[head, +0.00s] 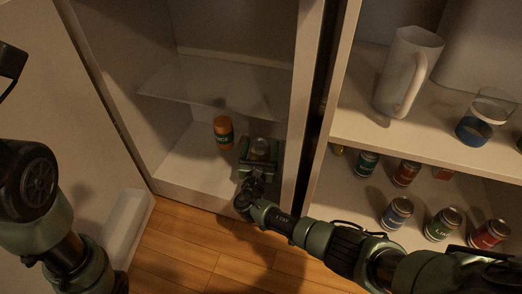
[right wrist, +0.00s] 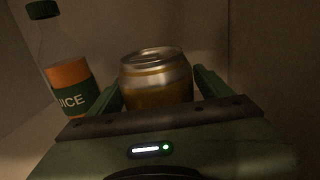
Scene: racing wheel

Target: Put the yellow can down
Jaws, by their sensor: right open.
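The yellow can (right wrist: 156,84) stands upright between the fingers of my right gripper (right wrist: 158,92) in the right wrist view. The fingers are open, one on each side of it. In the head view the can (head: 260,148) is on the floor of the left cabinet, with my right gripper (head: 259,165) reaching in around it. Its lower part is hidden by the gripper. My left arm shows at the left edge of the head view, but whether its gripper is open cannot be told.
A juice bottle (right wrist: 68,75) with a green cap stands left of the can; it also shows in the head view (head: 223,133). A clear shelf (head: 215,85) is above. The right cabinet holds a white pitcher (head: 408,72), a glass (head: 484,118) and several cans (head: 398,212).

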